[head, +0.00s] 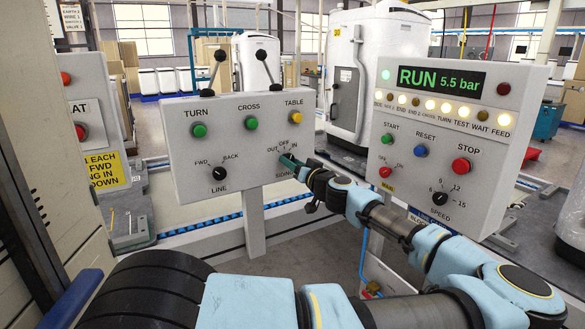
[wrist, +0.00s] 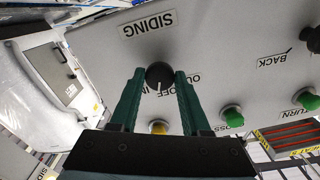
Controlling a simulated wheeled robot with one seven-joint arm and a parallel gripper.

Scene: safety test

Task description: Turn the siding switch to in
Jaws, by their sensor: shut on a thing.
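The siding switch is a black round knob (wrist: 158,73) with a white pointer line, below the upside-down SIDING label (wrist: 148,24) in the wrist view. My gripper (wrist: 160,79) has its two green fingers on either side of the knob and is shut on it. The pointer line faces down toward the OFF and IN lettering, partly hidden by the fingers; I cannot tell its exact mark. In the head view, my gripper (head: 289,161) is at the lower right of the grey panel (head: 235,160) and covers the knob. OUT, OFF and IN labels show above it.
The same panel carries the line switch (head: 219,173), green buttons (head: 199,130), a yellow button (head: 296,118) and two levers on top. At right, another panel (head: 455,120) reads RUN 5.5 bar, with a red stop button (head: 460,165), close to my arm.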

